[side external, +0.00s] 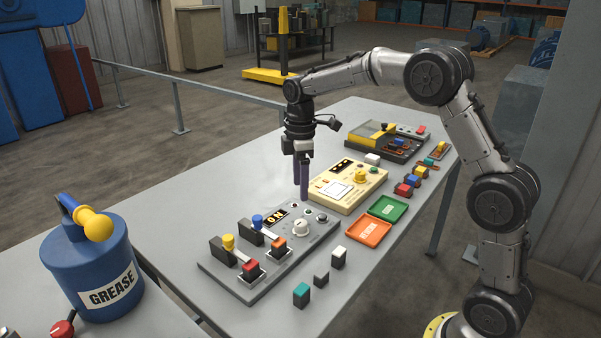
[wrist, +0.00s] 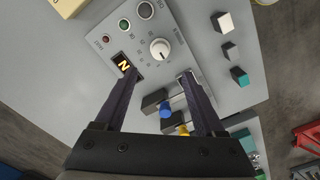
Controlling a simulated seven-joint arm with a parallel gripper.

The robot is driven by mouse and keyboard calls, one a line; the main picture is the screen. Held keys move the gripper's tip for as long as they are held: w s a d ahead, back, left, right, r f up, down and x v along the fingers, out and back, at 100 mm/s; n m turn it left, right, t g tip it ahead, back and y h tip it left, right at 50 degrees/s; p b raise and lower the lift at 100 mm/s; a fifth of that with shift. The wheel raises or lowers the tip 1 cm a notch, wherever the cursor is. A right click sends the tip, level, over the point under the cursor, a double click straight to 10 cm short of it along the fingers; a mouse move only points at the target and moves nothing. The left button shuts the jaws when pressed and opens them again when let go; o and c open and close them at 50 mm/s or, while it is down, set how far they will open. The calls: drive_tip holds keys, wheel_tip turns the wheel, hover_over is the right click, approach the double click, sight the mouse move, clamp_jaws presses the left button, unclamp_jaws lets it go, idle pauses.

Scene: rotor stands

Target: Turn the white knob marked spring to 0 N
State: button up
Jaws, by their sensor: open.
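The white knob (side external: 301,228) sits on the grey control panel (side external: 243,288), beside a small display (side external: 276,216) with glowing characters that seem to read 0 N. In the wrist view the knob (wrist: 160,49) has a printed scale around it; its setting is too small to read. The display (wrist: 123,63) is partly covered by my left finger there, leaving an N visible. My gripper (side external: 301,192) is above the panel's far side, fingers pointing down. In the wrist view my gripper (wrist: 158,74) is open and empty, with the knob beyond the fingertips and not between them.
The panel also carries yellow (side external: 228,242), blue (side external: 257,221), red and orange blocks at its levers. A cream device (side external: 346,187) stands behind it. Loose blocks (side external: 338,257) and green and orange trays (side external: 362,234) lie to the right. A blue grease can (side external: 92,260) stands at left.

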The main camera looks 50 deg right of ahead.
drive_tip(key=shift+r, duration=1.4)
drive_tip(key=s+a+r+t, duration=0.2)
drive_tip(key=s+r, duration=0.4)
drive_tip(key=s, duration=0.1)
drive_tip(key=s+a+r+t, duration=0.2)
drive_tip(key=s+a+r, duration=0.1)
drive_tip(key=s+r, duration=0.3)
drive_tip(key=s+a+f+m, duration=0.1)
drive_tip(key=s+f+m, duration=0.3)
drive_tip(key=s, duration=0.4)
drive_tip(key=s+a+f+m+t, duration=0.1)
drive_tip(key=s+f+m, duration=0.4)
drive_tip(key=s, duration=0.3)
drive_tip(key=shift+m+t, duration=0.3)
drive_tip(key=shift+m, duration=0.4)
